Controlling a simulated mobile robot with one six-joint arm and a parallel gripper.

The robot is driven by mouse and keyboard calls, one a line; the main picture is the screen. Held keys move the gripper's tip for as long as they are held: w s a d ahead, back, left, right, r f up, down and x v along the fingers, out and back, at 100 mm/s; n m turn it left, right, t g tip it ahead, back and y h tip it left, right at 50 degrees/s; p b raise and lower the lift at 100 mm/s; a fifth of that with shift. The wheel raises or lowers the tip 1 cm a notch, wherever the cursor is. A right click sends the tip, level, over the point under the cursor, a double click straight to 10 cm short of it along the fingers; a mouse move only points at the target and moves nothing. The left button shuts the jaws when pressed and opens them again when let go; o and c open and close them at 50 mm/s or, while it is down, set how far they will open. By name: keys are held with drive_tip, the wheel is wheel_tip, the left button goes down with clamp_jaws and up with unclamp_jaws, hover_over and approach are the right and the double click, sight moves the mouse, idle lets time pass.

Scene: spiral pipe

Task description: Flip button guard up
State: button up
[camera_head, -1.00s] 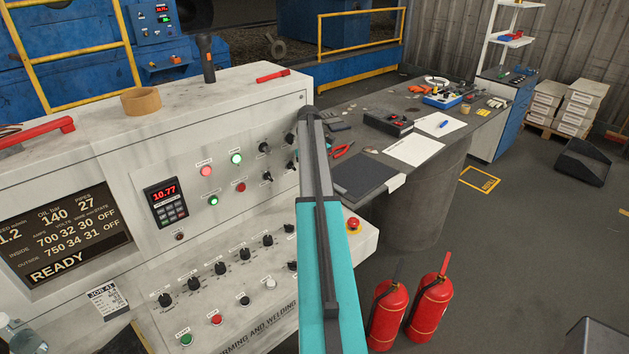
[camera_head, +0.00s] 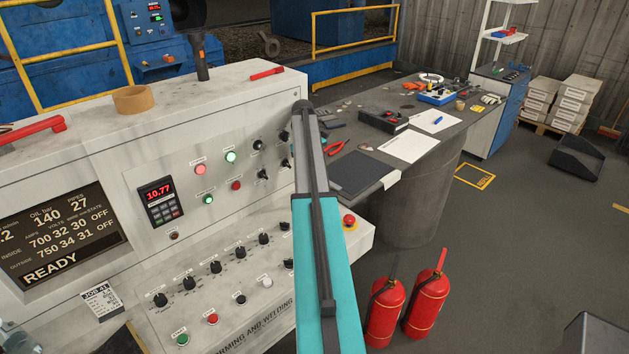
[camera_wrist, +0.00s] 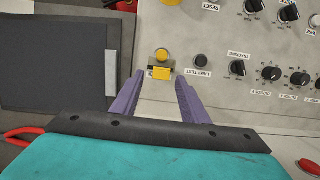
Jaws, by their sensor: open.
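In the wrist view a small guarded button sits on the pale console panel, with a grey bracket and a yellow flap that looks like the button guard (camera_wrist: 161,73). A round yellow part (camera_wrist: 162,54) shows just above it in the picture. My gripper (camera_wrist: 160,80) is open, with one purple finger on each side of the guard. The fingertips appear apart from it; their height above the panel is hard to tell. In the head view my arm hides the gripper and the guard.
A black lamp test button (camera_wrist: 200,60) and several black knobs lie right of the guard. A red emergency button (camera_head: 349,220) stands at the console's right edge. A dark folder (camera_head: 355,174) lies on the table. Two fire extinguishers (camera_head: 385,315) stand on the floor.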

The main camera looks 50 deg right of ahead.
drive_tip(key=shift+s+a+r+b, duration=0.2)
drive_tip(key=shift+r+b, duration=0.2)
drive_tip(key=shift+r, duration=0.2)
drive_tip(key=shift+s+a+r+b, duration=0.2)
drive_tip(key=shift+r+b, duration=0.15)
drive_tip(key=shift+r, duration=0.2)
drive_tip(key=s+a+r+b, duration=0.1)
drive_tip(key=s+a+b, duration=0.3)
drive_tip(key=s+a, duration=0.6)
drive_tip(key=shift+a+r, duration=0.3)
drive_tip(key=shift+a, duration=0.15)
drive_tip(key=shift+c, duration=0.2)
